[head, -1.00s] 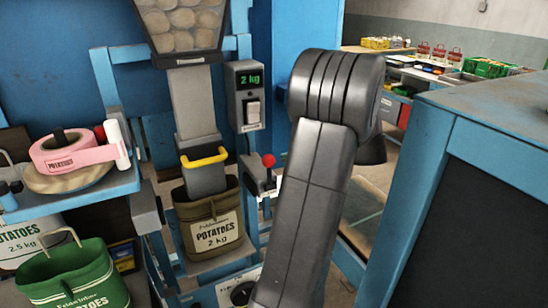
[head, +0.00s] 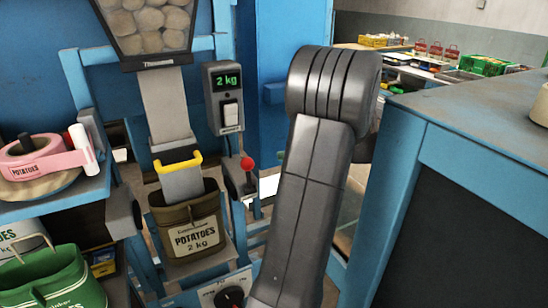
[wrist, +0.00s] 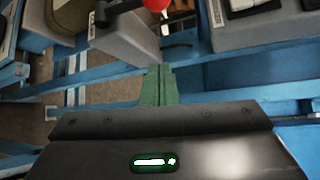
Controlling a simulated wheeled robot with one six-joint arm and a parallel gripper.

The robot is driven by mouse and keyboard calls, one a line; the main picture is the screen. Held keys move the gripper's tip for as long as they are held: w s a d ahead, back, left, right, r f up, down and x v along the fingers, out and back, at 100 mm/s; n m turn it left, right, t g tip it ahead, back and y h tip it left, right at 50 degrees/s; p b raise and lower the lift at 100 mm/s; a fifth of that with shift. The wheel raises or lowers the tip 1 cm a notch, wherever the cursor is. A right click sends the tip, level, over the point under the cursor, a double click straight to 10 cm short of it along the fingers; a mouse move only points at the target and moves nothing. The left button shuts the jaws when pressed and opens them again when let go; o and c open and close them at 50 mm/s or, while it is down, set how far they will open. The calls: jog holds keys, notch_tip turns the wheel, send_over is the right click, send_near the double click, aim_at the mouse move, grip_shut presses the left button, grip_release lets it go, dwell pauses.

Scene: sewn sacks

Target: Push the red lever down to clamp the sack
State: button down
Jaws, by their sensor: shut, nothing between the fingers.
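The red lever (head: 247,163) is a round red knob on a dark stem, on a grey block to the right of the sack mouth; its knob stands up. In the wrist view the red knob (wrist: 156,4) is cut by the top edge, just ahead of my fingers. The olive sack (head: 192,240) marked "POTATOES 2 kg" hangs upright under the chute (head: 168,120), with a yellow bar at its mouth. My gripper (wrist: 160,72) shows two green fingers closed together, empty, apart from the knob. In the head view my arm hides it.
A scale box (head: 224,98) reading "2 kg" is above the lever. A pink label roll (head: 40,163) lies on a blue shelf at left, above a green bag (head: 60,282). A blue-framed bench (head: 470,115) stands close at right.

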aim_at(248, 176)
jog(key=a+p, duration=0.1)
jog(key=a, duration=0.2)
jog(key=a+p, duration=0.1)
jog(key=a, duration=0.1)
jog(key=a+f+p, duration=0.1)
jog(key=a, duration=0.2)
jog(key=shift+s+a+p, duration=0.3)
jog(key=shift+s+a, duration=0.05)
